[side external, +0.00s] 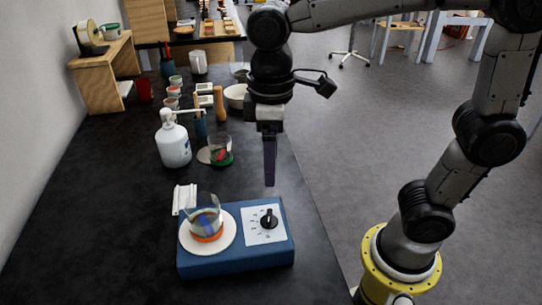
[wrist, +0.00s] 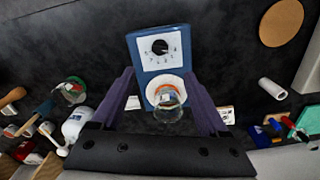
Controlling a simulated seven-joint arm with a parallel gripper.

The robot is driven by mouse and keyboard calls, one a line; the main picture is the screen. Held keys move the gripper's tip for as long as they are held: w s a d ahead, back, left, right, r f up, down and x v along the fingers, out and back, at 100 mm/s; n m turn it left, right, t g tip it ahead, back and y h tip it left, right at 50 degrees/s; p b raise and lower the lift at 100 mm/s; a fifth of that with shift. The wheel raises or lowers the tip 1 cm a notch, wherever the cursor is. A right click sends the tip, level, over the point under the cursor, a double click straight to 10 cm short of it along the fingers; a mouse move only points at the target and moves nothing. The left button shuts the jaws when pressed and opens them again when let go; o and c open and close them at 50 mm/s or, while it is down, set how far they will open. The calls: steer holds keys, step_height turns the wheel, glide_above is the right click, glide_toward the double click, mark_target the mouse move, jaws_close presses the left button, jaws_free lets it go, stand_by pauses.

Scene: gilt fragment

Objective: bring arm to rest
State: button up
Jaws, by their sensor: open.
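My gripper (wrist: 166,98) is open and empty in the wrist view, its two purple fingers standing apart. In the side external view my gripper (side external: 269,184) hangs pointing down, above and behind the blue hot plate (side external: 235,262). The hot plate has a dial on a white panel (side external: 265,225) and a round white heating plate. A glass beaker (side external: 206,218) with an orange band at its base stands upright on the heating plate. It also shows in the wrist view (wrist: 167,97), seen between the fingers. The fingers are apart from it.
A white pump bottle (side external: 173,145) and a second glass (side external: 219,150) on a green base stand behind the hot plate. A white folded item (side external: 184,198) lies beside it. Small jars, a bowl (side external: 236,97) and a wooden stand (side external: 105,72) are farther back. The front left of the black table is clear.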

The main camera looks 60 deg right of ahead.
steer(key=s+d+r+m+t, duration=0.3)
steer(key=s+d, duration=0.2)
steer(key=d, duration=0.3)
steer(key=s+d+f+m+t, duration=0.2)
steer(key=s+d+f+m, duration=0.1)
steer(key=s+f, duration=0.1)
steer(key=shift+s+t, duration=0.3)
steer(key=shift+s, duration=0.35)
